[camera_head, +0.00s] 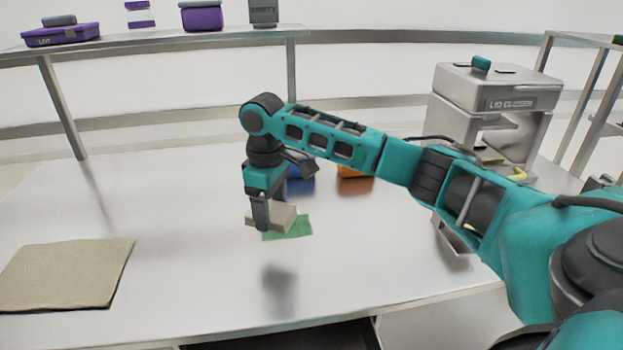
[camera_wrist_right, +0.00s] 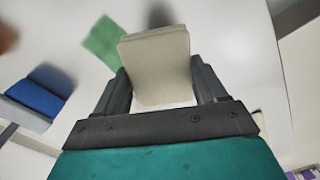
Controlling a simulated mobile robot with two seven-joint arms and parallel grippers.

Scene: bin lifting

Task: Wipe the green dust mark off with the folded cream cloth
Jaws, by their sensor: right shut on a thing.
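The folded cream cloth (camera_head: 272,217) is held in my right gripper (camera_head: 262,224), which is shut on it and points down at the middle of the table. In the right wrist view the cloth (camera_wrist_right: 158,62) sits between the two fingers (camera_wrist_right: 160,88). The green dust mark (camera_head: 290,229) lies on the table, partly hidden behind the cloth. In the right wrist view the green mark (camera_wrist_right: 103,42) shows beside the cloth's upper left side. The cloth appears to be a little above the table, though contact is hard to judge. My left gripper is not in view.
A beige mat (camera_head: 65,275) lies at the table's left. A blue object (camera_head: 300,184) and an orange one (camera_head: 355,186) stand behind my right arm. A grey machine (camera_head: 497,100) stands at the right. The table's (camera_head: 180,240) front middle is clear.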

